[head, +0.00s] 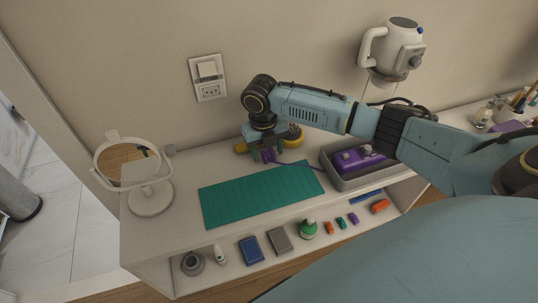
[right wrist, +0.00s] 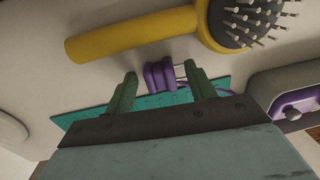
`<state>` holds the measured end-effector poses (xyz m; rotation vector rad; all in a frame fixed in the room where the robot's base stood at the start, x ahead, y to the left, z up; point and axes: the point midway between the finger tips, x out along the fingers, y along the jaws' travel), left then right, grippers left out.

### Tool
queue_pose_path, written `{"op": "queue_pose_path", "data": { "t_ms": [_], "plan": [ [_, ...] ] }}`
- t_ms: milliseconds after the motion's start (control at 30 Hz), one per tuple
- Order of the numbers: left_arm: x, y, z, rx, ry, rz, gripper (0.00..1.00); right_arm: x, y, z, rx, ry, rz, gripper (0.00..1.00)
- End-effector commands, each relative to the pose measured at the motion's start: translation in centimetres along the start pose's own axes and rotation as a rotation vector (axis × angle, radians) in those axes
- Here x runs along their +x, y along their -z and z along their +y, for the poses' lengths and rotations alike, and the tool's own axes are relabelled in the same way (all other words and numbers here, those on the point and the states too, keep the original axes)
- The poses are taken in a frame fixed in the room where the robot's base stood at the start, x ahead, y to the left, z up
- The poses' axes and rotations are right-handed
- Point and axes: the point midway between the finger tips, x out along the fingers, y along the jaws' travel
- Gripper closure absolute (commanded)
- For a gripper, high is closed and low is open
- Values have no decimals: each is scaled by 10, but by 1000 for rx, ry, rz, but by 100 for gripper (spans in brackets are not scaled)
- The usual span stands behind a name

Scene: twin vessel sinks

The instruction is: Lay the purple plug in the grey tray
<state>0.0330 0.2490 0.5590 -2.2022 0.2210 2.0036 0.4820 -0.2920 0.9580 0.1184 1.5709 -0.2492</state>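The purple plug (head: 268,156) lies on the white counter behind the green mat, with a purple cord running right toward the grey tray. In the right wrist view the plug (right wrist: 158,76) shows metal prongs and sits between my two fingertips, with a gap at its left. My right gripper (head: 263,147) is open at the plug and partly hides it; its green fingers (right wrist: 160,88) are spread. The grey tray (head: 348,183) stands to the right and holds a purple device (head: 360,158). My left gripper is not in view.
A yellow-handled brush (right wrist: 130,36) lies just behind the plug. The green mat (head: 260,195) is bare. A round mirror (head: 150,195) stands at the left. A white kettle-like appliance (head: 398,50) is on the wall. Several small items lie on the lower shelf (head: 205,278).

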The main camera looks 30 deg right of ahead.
Motion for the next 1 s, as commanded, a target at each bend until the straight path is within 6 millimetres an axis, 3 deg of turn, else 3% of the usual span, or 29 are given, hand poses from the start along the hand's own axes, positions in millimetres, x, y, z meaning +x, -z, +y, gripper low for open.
{"op": "queue_pose_path", "data": {
  "t_ms": [33,367,767,1000],
  "plan": [
    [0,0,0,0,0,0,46,0,0,0,0,0,0,52],
    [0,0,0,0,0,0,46,-1,0,0,0,0,0,94],
    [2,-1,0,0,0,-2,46,-8,3,0,0,-1,-1,94],
    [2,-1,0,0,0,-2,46,-51,2,-4,1,-2,-5,94]
  ]
}}
